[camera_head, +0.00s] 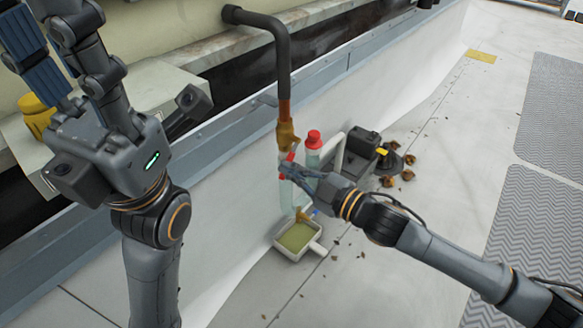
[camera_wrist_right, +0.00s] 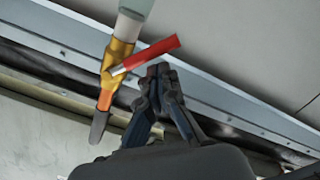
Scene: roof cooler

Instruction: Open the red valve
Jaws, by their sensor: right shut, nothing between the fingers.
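The red valve handle (camera_wrist_right: 150,54) sits on a brass valve body (camera_wrist_right: 117,55) and slants away from the pipe line in the wrist view. In the wrist view the fingertips (camera_wrist_right: 159,72) lie just below the handle; contact cannot be told. My left gripper (camera_head: 38,40) is raised at the upper left, fingers apart, tips partly cut off.
A clear bottle with a red cap (camera_head: 314,138) stands behind the valve. A shallow tray (camera_head: 319,246) with greenish liquid lies below. A dark device (camera_head: 362,141) and brown debris are to the right. The grey pipe (camera_head: 282,60) runs above. Open floor lies right.

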